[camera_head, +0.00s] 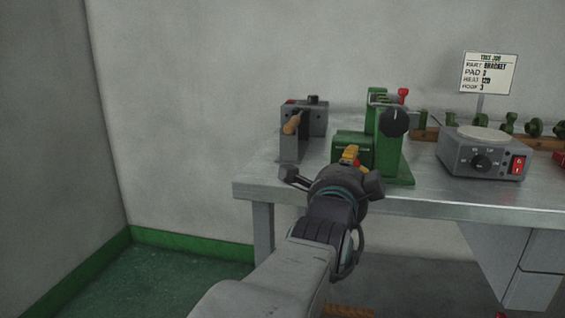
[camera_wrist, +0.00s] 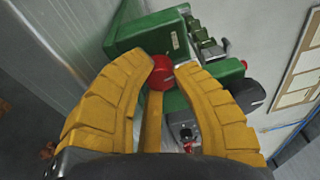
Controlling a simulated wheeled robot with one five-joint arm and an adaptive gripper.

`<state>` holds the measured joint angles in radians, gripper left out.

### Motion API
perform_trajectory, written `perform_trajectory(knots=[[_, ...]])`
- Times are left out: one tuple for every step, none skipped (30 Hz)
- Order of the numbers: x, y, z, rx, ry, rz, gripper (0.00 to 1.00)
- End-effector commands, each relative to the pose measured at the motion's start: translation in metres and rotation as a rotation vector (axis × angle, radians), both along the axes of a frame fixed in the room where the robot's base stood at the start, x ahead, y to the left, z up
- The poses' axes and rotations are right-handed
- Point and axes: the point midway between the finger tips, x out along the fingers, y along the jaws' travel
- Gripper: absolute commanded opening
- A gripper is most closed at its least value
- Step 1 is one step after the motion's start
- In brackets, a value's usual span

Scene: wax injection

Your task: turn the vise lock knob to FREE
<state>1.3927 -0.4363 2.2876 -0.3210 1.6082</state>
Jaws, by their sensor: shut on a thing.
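The green vise machine (camera_head: 391,165) stands near the left end of the metal bench. It has a black round dial (camera_head: 394,122) and a red-tipped lever (camera_head: 403,94) at its top. My gripper (camera_head: 351,153) is at the machine's front left side. In the wrist view my yellow fingers (camera_wrist: 163,62) close around a red knob (camera_wrist: 162,74) against the green body (camera_wrist: 150,32). A narrow yellow piece lies between the fingers below the knob. The fingers hide the knob's sides, and I cannot read any FREE mark or tell which way the knob is turned.
A grey device with a wooden handle (camera_head: 291,125) stands left of the machine. A grey hot plate box (camera_head: 484,155) with a dial and red switch stands to the right. A job card (camera_head: 488,73) and several small green parts are behind it.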

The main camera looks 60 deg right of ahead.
Motion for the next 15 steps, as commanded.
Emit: perform_trajectory(knots=[[0.0012,-0.0002,0.0007,-0.013,0.032,0.001,0.0],[0.0013,-0.0001,0.0007,-0.018,0.051,0.0,0.0],[0.0015,-0.0001,0.0008,-0.025,0.069,0.001,0.0],[0.0016,-0.0001,0.0009,-0.029,0.081,0.0,0.0],[0.0017,-0.0001,0.001,-0.033,0.09,0.0,0.0],[0.0019,0.0,0.0011,-0.036,0.098,-0.001,0.0],[0.0019,0.0,0.0011,-0.037,0.103,0.0,0.0],[0.002,0.0,0.0012,-0.039,0.106,0.0,0.0],[0.0021,0.0,0.0012,-0.039,0.107,0.0,0.0],[0.0021,0.0,0.0012,-0.039,0.107,0.0,0.0],[0.0021,0.0,0.0012,-0.039,0.106,0.0,0.0],[0.0022,0.0,0.0012,-0.039,0.106,0.0,0.0],[0.0022,0.0,0.0012,-0.038,0.105,0.0,0.0],[0.0023,0.0001,0.0012,-0.038,0.105,0.0,0.0],[0.0023,0.0001,0.0012,-0.038,0.105,0.001,0.0]])
